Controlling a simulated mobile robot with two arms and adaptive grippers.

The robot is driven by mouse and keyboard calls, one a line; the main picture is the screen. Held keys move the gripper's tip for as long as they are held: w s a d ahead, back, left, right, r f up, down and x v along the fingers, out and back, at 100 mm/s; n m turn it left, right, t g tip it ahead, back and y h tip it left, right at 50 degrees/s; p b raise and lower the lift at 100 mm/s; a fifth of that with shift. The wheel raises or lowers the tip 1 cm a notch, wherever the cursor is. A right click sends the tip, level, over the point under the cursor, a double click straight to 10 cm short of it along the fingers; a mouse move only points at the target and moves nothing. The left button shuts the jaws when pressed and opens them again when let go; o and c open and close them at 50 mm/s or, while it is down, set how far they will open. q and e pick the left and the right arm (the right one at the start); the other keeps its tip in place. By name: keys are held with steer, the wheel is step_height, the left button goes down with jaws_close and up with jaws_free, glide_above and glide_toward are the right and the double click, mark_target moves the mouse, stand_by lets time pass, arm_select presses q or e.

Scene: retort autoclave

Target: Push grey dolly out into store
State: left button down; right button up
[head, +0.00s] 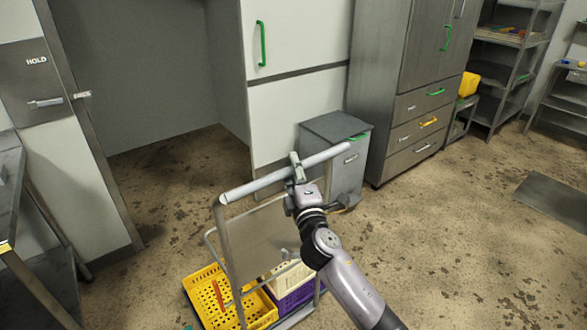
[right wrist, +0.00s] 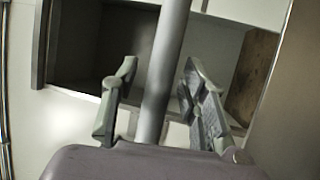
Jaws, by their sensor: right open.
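The grey dolly (head: 252,243) stands in the lower middle of the head view, with a grey push bar (head: 252,185) across its top. Its deck carries a yellow crate (head: 208,304), a white crate (head: 290,277) and a purple crate (head: 297,297). My right gripper (head: 296,165) is at the push bar, right of its middle. In the right wrist view the bar (right wrist: 166,60) passes between the two spread fingers of the gripper (right wrist: 155,100), with gaps beside it. My left gripper is not in view.
A recess with open floor (head: 175,165) lies beyond the dolly at left, beside a door panel marked HOLD (head: 45,135). A grey drawer cabinet (head: 350,170) stands close beyond the bar's right end. Tall cabinets (head: 400,90) line the back.

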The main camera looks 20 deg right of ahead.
steer(key=shift+w, duration=0.1)
steer(key=shift+c, duration=0.5)
jaws_close()
stand_by(0.4)
